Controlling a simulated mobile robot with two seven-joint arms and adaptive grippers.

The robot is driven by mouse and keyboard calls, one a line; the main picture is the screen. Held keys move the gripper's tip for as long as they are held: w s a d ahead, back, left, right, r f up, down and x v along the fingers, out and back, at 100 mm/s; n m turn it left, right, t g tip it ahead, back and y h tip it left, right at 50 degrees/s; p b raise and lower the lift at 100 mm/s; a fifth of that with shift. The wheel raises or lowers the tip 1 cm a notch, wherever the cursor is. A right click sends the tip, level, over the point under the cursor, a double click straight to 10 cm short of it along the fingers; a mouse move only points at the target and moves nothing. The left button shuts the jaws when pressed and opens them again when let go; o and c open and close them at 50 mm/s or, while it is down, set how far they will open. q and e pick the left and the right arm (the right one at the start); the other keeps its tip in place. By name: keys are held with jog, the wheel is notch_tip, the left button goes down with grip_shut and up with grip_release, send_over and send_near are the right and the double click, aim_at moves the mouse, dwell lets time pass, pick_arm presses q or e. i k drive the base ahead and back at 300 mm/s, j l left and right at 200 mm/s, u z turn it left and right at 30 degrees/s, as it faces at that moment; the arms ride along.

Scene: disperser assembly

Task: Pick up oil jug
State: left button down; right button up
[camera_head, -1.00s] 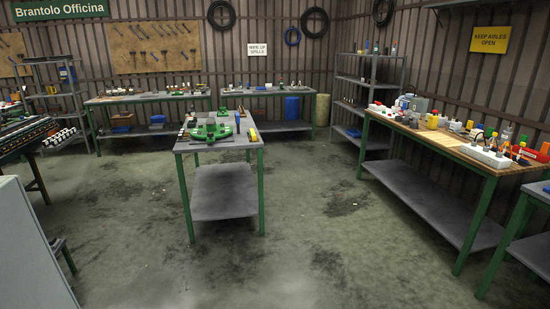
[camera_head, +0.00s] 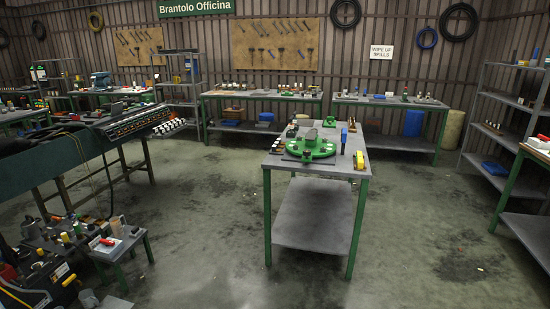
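I cannot pick out an oil jug with certainty in the head view. A grey metal can-like vessel (camera_head: 31,229) stands among the clutter at the lower left, but it is too small and crowded to name surely. Neither of my grippers is in view.
A central table (camera_head: 350,165) bears a green fixture (camera_head: 311,147). A low side table (camera_head: 132,237) and a black case (camera_head: 45,287) crowd the lower left. Back benches, a dark machine (camera_head: 45,172) and right shelving (camera_head: 482,160) surround them. The floor right of centre is open.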

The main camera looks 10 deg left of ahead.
aim_at(115, 223)
jog(key=i+j+u, duration=0.1)
jog(key=i+u, duration=0.65)
jog(key=i+l+u, duration=0.2)
jog(key=i+u, duration=0.6)
jog(key=i+l+u, duration=0.2)
jog(key=i+u, duration=0.25)
jog(key=i, duration=0.2)
